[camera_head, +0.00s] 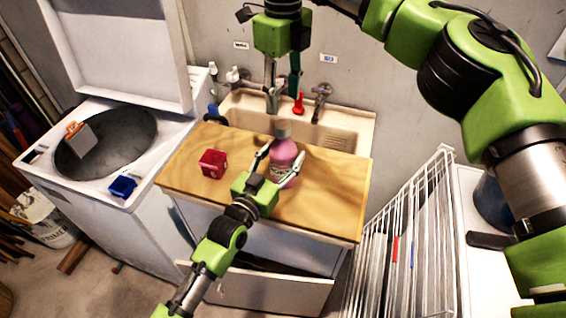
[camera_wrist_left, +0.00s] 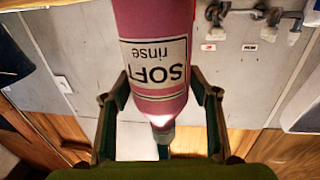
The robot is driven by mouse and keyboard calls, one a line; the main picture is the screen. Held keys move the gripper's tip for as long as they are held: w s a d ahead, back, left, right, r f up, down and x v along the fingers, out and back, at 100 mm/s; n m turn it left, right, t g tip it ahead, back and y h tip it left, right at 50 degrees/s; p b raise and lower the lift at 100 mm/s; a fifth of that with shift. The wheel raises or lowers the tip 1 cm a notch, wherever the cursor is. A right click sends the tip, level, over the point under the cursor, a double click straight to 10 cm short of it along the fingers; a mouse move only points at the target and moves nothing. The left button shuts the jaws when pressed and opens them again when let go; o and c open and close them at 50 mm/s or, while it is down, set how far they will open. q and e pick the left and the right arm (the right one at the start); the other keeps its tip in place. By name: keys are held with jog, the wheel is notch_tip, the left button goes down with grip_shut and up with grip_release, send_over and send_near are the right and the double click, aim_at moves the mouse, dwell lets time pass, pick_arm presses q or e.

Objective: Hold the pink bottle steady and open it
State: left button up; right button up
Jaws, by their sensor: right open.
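The pink bottle (camera_head: 283,160) stands upright on the wooden worktop (camera_head: 330,195), with its grey cap (camera_head: 283,130) on top.
A red box (camera_head: 213,163) stands on the worktop left of the bottle. The sink (camera_head: 345,128), with a tap (camera_head: 320,100) and a red item (camera_head: 299,103), is behind. An open washer (camera_head: 100,150) is left. A white wire rack (camera_head: 400,240) stands right.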

aim_at(283, 124)
pick_arm(q)
grip_shut()
pick_arm(e)
jog(key=m, duration=0.3)
jog(key=shift+m, duration=0.4)
jog(key=m, duration=0.3)
jog(key=shift+m, duration=0.3)
jog(key=m, duration=0.6)
jog(key=shift+m, duration=0.4)
jog(key=m, duration=0.8)
jog(key=shift+m, duration=0.3)
jog(key=m, duration=0.4)
jog(key=shift+m, duration=0.4)
jog(key=m, duration=0.3)
jog(key=shift+m, duration=0.3)
jog(key=shift+f, duration=4)
